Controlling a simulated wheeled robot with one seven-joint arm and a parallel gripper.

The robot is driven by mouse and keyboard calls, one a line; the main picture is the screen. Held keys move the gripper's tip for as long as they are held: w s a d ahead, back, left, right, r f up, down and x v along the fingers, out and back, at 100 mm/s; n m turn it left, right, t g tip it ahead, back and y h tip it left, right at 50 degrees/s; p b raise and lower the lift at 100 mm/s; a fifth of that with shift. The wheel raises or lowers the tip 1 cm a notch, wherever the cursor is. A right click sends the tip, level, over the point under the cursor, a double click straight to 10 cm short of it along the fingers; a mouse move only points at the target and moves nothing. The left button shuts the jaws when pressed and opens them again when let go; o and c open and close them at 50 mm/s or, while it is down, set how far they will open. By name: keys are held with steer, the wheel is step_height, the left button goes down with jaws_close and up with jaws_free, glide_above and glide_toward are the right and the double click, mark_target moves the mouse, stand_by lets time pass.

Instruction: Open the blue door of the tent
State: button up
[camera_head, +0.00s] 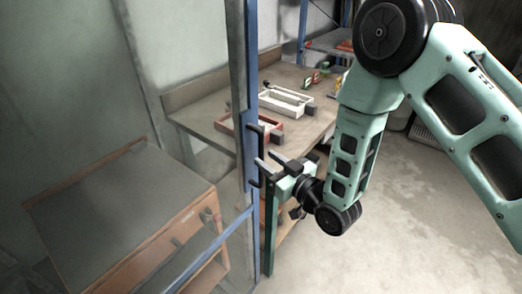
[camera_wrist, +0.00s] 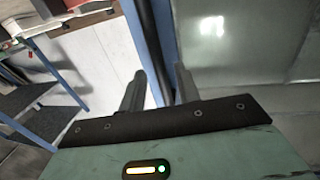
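The blue door frame (camera_head: 251,60) of the tent stands upright left of centre, with translucent grey sheeting. A black bracket-shaped handle (camera_head: 262,143) sits on its edge at mid height. My gripper (camera_head: 268,160) is at the handle, its fingers pointing left toward the door. In the wrist view my gripper (camera_wrist: 160,76) has its two dark fingers apart. The dark upright handle bar (camera_wrist: 149,40) runs between them, beside the blue frame (camera_wrist: 166,30). Gaps show beside the bar, so the fingers do not look closed on it. Contact is not clear.
A workbench (camera_head: 202,107) behind the door carries a white frame (camera_head: 287,101), a reddish frame (camera_head: 236,128) and small tools. A wooden cabinet (camera_head: 100,215) shows through the sheeting on the left. The concrete floor (camera_head: 390,245) at lower right is clear.

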steer(key=x, duration=0.3)
steer(key=shift+w+a+p, duration=0.1)
steer(key=shift+w+p, duration=0.05)
steer(key=shift+p, duration=0.2)
